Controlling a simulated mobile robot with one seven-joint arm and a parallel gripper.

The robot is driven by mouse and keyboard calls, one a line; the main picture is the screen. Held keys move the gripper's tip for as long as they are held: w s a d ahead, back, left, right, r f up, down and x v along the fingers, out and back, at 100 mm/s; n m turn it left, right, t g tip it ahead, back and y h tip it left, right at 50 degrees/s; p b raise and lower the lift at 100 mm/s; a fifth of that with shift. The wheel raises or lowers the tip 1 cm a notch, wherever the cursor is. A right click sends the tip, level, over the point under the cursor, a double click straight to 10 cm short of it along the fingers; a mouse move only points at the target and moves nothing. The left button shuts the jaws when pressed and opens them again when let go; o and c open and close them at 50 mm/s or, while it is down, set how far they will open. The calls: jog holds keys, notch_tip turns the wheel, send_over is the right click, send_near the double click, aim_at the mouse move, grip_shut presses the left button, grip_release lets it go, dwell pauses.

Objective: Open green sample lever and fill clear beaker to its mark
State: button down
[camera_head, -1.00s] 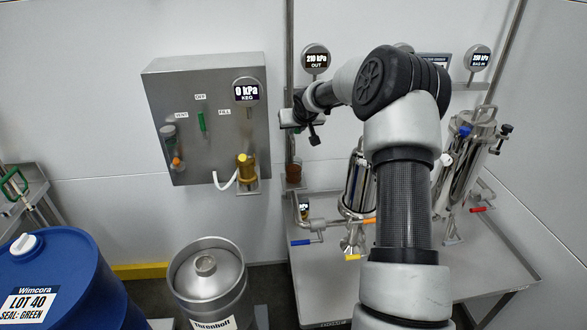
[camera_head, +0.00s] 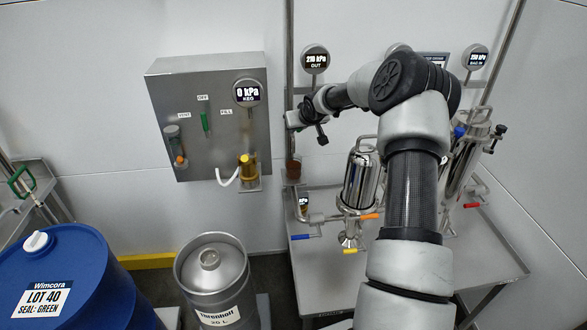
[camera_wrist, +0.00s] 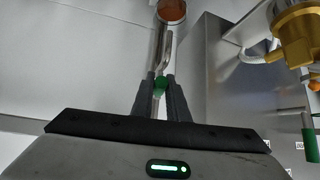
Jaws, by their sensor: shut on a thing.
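My gripper (camera_wrist: 160,88) is shut on the green sample lever (camera_wrist: 160,82), whose green tip shows between the fingers in the wrist view. In the head view my gripper (camera_head: 290,121) is at the vertical pipe left of my arm and hides the lever. The beaker (camera_head: 294,170) is below it by the pipe, with reddish-brown liquid showing. It also shows in the wrist view (camera_wrist: 172,11), cut off by the top edge, beyond the metal spout (camera_wrist: 165,48). I cannot make out its mark or the exact level.
A grey panel (camera_head: 210,145) with a KEG gauge, a green lever and a brass fitting (camera_head: 248,166) is left of the pipe. A steel table (camera_head: 390,265) carries filter housings and coloured valve handles. A keg (camera_head: 212,280) and a blue drum (camera_head: 90,270) stand lower left.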

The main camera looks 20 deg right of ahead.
jog(key=shift+d+n+y+p, duration=0.3)
jog(key=shift+n+y+p, duration=0.5)
jog(key=shift+p, duration=2.4)
jog(key=shift+d, duration=0.1)
jog(key=shift+n+p, duration=0.3)
jog(key=n+y+b, duration=0.1)
jog(key=d+n+y+b, duration=0.1)
jog(key=shift+w+n+g, duration=0.2)
jog(key=shift+n+g, duration=0.1)
jog(key=shift+g, duration=0.1)
